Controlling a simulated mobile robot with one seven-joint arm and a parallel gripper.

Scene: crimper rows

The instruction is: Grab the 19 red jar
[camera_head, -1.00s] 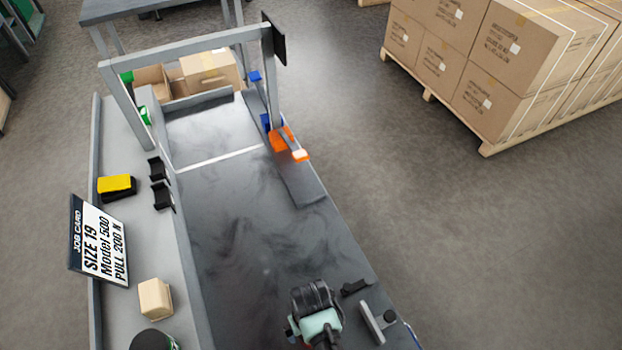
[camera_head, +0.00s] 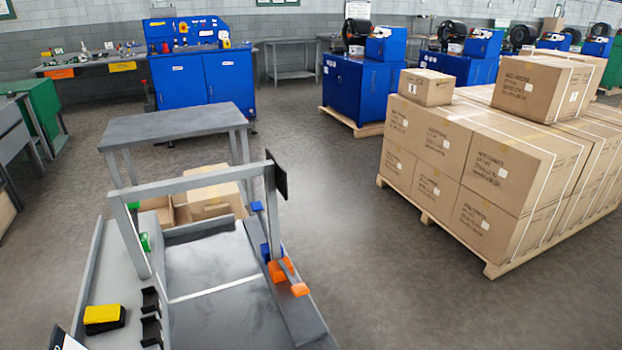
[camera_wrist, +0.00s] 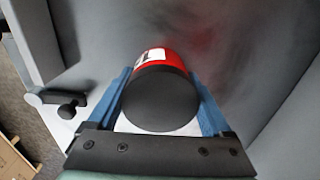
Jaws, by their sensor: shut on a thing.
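The red jar (camera_wrist: 149,56) shows in the wrist view, with a dark round lid (camera_wrist: 160,99) towards the camera and part of a white label on its side. The label's number cannot be read. My gripper (camera_wrist: 162,92) has its two blue fingers on either side of the jar and is shut on it. The jar and my gripper are not visible in the head view. Whether the jar touches the grey surface behind it cannot be told.
The grey bench (camera_head: 215,310) has a frame (camera_head: 200,187) over its far part. A yellow and black block (camera_head: 104,317) lies at its left. Orange clamp parts (camera_head: 283,270) are at its right edge. Stacked cartons (camera_head: 470,165) stand on a pallet to the right, with open floor between.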

